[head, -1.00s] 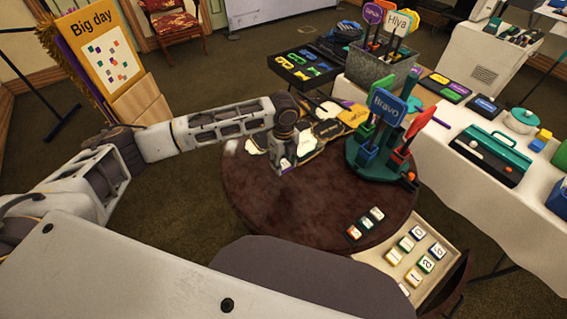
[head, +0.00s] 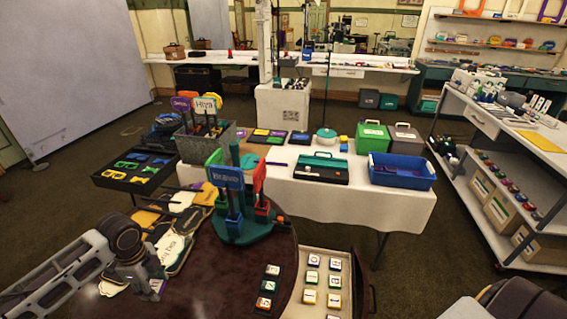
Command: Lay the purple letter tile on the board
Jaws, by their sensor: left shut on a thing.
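My left gripper (head: 150,291) is low at the left side of the round dark table (head: 215,290), its fingers pointing down. It is shut on a small tile (head: 157,286), pale with a purplish side; its letter is too small to read. A short row of letter tiles (head: 268,286) with dark, red and green sides lies near the table's right edge. Any board beneath that row is hard to make out. The gripper is well to the left of this row. My right gripper is not in view.
A pale tray (head: 345,257) with several letter tiles adjoins the table at the right. A green stand (head: 248,232) with upright coloured signs rises behind the row. Paper tags (head: 172,247) lie at the table's left. Bare tabletop lies between the gripper and the row.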

